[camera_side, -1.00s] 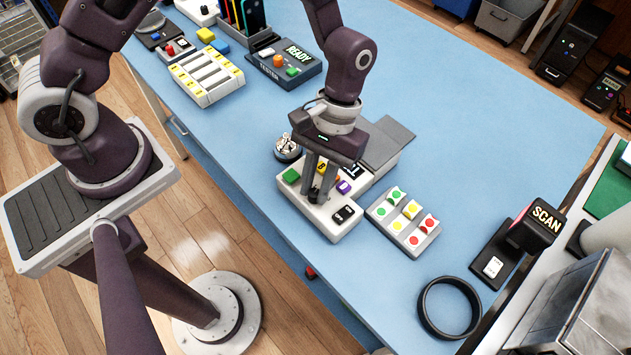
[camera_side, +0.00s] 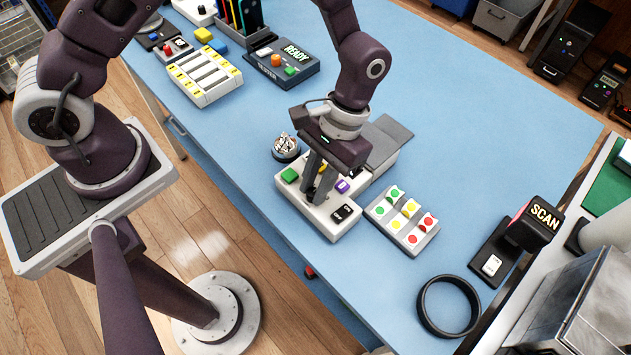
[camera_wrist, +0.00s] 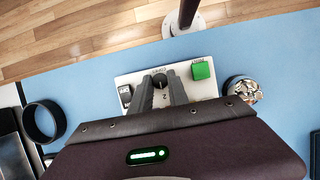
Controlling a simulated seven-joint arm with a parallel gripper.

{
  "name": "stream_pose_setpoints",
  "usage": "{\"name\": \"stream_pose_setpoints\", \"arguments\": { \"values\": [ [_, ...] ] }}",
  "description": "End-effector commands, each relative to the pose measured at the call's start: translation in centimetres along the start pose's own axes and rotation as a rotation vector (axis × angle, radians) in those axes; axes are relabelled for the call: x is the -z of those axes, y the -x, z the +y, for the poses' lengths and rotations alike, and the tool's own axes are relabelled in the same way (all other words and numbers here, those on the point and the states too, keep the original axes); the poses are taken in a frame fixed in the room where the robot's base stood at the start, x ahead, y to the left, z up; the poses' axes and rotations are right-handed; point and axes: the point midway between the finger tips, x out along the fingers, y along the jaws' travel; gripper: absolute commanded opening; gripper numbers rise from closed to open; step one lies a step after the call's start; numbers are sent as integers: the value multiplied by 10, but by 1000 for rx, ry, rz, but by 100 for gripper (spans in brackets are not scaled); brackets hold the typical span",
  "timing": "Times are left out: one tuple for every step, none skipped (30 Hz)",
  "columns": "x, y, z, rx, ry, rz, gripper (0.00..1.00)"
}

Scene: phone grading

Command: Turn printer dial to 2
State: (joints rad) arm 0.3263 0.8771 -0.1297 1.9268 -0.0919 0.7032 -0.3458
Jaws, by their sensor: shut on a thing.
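The white printer (camera_side: 318,220) sits on the blue table, with a green button (camera_side: 289,175), a yellow button, a purple button (camera_side: 342,186) and a black switch (camera_side: 342,213) on top. The dark dial (camera_wrist: 159,80) shows between my fingertips in the wrist view. A printed 2 (camera_wrist: 164,96) is visible just beside it, between the fingers. My gripper (camera_wrist: 160,84) points down over the printer and is shut on the dial. In the side view my gripper (camera_side: 315,196) hides most of the dial, so its pointer setting cannot be read.
A sticker tray (camera_side: 402,220) with green, yellow and red dots stands right of the printer. A metal-filled round dish (camera_side: 286,147) is close behind it. A black ring (camera_side: 449,306) and scanner (camera_side: 512,243) lie farther right. The tester (camera_side: 283,66) is at the back.

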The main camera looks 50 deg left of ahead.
Motion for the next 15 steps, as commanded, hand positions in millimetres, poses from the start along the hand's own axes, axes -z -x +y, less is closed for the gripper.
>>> {"name": "stream_pose_setpoints", "arguments": {
  "values": [
    [-1,0,0,0,0,-2,0],
    [-1,0,0,0,0,-2,23],
    [-1,0,0,0,0,-2,31],
    [-1,0,0,0,0,-2,36],
    [-1,0,0,0,0,-1,41],
    [-1,0,0,0,0,-1,41],
    [0,0,0,0,0,-1,41],
    [0,0,0,0,0,-1,41],
    [0,0,0,0,1,-1,41],
    [0,0,0,0,1,-1,41],
    [0,0,0,0,1,-1,41],
    [0,0,0,0,1,-1,41],
    [0,0,0,0,1,-1,41],
    [0,2,0,-1,1,0,41],
    [0,6,0,-1,1,3,41]
  ]
}}
